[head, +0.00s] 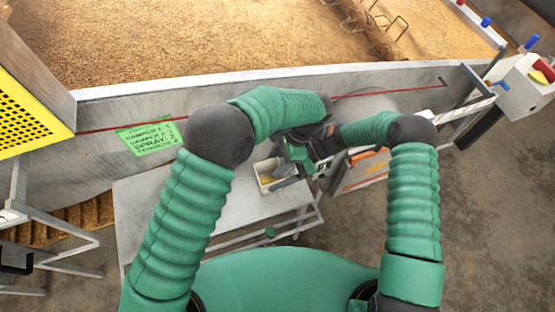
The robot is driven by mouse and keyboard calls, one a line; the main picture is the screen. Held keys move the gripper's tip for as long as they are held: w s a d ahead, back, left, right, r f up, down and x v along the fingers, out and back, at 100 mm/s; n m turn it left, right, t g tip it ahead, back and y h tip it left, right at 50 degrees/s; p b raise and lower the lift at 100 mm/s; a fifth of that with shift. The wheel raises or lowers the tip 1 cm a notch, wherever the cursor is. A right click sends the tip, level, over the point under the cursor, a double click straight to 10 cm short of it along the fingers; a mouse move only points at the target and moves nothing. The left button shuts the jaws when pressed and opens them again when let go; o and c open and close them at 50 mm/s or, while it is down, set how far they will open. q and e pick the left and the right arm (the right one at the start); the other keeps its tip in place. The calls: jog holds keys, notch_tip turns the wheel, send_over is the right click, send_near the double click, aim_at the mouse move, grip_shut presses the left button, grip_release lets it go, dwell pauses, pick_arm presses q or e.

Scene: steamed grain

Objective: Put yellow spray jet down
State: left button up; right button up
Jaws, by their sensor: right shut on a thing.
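My two grippers are close together above the metal table (145,215). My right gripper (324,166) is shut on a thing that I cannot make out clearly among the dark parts. My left gripper (298,150) is beside it, partly hidden by its own arm, and its jaws cannot be read. A small pale container (262,168) sits on the table just left of the grippers. A small yellow patch (269,180) shows in it, too small to identify. I cannot clearly pick out the yellow spray jet.
A grain-filled vat (200,40) lies behind a metal wall with a green handwritten note (150,138). A yellow perforated panel (25,115) stands at left. An orange object (362,157) shows right of the grippers. A control box (525,85) is at far right. The table's left part is clear.

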pick_arm(q)
jog(key=s+v, duration=0.1)
jog(key=v, duration=0.8)
pick_arm(e)
jog(key=shift+a, duration=0.1)
pick_arm(q)
jog(key=s+a+n+t+h, duration=0.1)
jog(key=s+a+n, duration=0.2)
jog(key=a+n, duration=0.2)
jog(key=s+a+n+t+h, duration=0.1)
jog(key=s+a+n, duration=0.3)
jog(key=a, duration=0.7)
jog(key=s+a+n+t+h, duration=0.1)
jog(key=s+a+n+h, duration=0.1)
jog(key=s+a+n, duration=0.2)
jog(key=a+n, duration=0.2)
jog(key=a, duration=0.2)
jog(key=shift+s+a+f+n+t, duration=0.2)
jog(key=shift+s+f+n+t, duration=0.1)
jog(key=shift+n, duration=0.1)
